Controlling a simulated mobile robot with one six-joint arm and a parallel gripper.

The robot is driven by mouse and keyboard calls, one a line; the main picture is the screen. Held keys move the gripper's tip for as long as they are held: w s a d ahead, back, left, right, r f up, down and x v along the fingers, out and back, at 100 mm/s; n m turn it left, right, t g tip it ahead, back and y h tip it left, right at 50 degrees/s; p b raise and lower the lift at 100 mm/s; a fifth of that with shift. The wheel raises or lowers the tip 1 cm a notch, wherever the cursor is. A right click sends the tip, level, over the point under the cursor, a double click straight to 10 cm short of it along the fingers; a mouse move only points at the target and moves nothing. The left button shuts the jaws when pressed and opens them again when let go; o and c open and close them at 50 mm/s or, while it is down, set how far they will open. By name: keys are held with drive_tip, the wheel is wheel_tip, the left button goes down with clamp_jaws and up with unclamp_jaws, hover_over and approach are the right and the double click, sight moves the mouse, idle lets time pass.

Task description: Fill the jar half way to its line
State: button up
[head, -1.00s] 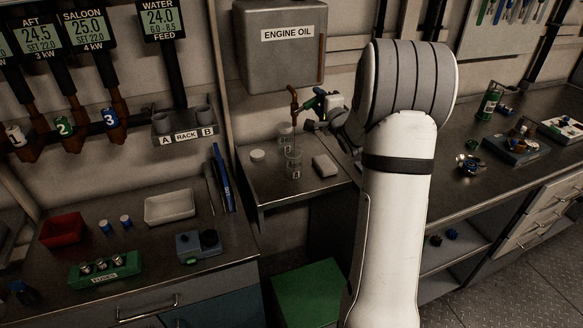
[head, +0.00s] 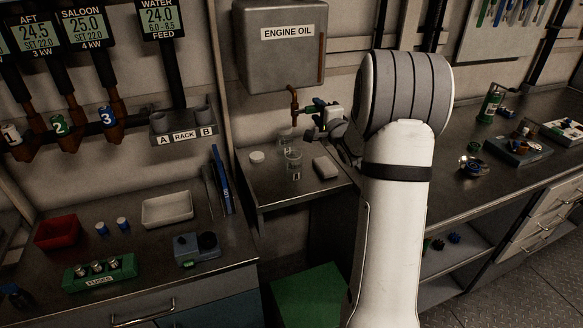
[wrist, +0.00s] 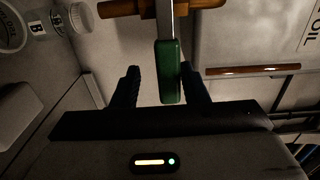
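The grey engine oil tank (head: 280,52) hangs on the wall. Its copper pipe (head: 294,100) comes down to a tap with a green lever handle (wrist: 169,72). My gripper (head: 317,112) is at this handle. In the wrist view my gripper (wrist: 160,90) has its two dark fingers apart on either side of the handle, with a visible gap on the left; the right finger is close to it. Two clear jars stand below the pipe, a front jar (head: 293,163) and a rear jar (head: 285,137). Their oil level and line are too small to tell.
A white round lid (head: 257,157) and a pale block (head: 325,167) lie on the small steel shelf (head: 262,185) beside the jars. A bench with trays is at left; a long bench with tools is at right. My arm hides part of the right bench.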

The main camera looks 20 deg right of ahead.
drive_tip(key=shift+r, duration=0.1)
idle(0.3)
drive_tip(key=shift+r+p, duration=1.75)
drive_tip(key=shift+r, duration=0.65)
drive_tip(key=shift+f+b, duration=1.95)
drive_tip(key=shift+f, duration=0.65)
drive_tip(key=shift+r, duration=0.3)
drive_tip(key=shift+r+p, duration=1.8)
drive_tip(key=shift+r, duration=0.4)
